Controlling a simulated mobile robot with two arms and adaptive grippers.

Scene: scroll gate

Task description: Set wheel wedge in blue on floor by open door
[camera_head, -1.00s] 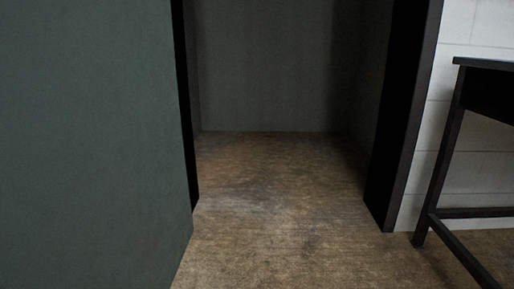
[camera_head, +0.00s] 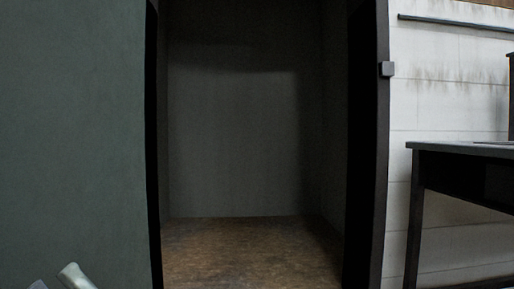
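The dark green open door (camera_head: 75,140) fills the left of the head view. The brown floor (camera_head: 250,255) shows through the doorway, with no wedge on the part in view. No blue wheel wedge is visible. Light grey parts at the bottom left edge, probably my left gripper (camera_head: 58,281), stand in front of the door. They are mostly cut off, so I cannot tell whether it is open or holds anything. My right gripper is out of view.
A dark table (camera_head: 465,150) stands at the right by a white block wall (camera_head: 440,90). The doorway is clear.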

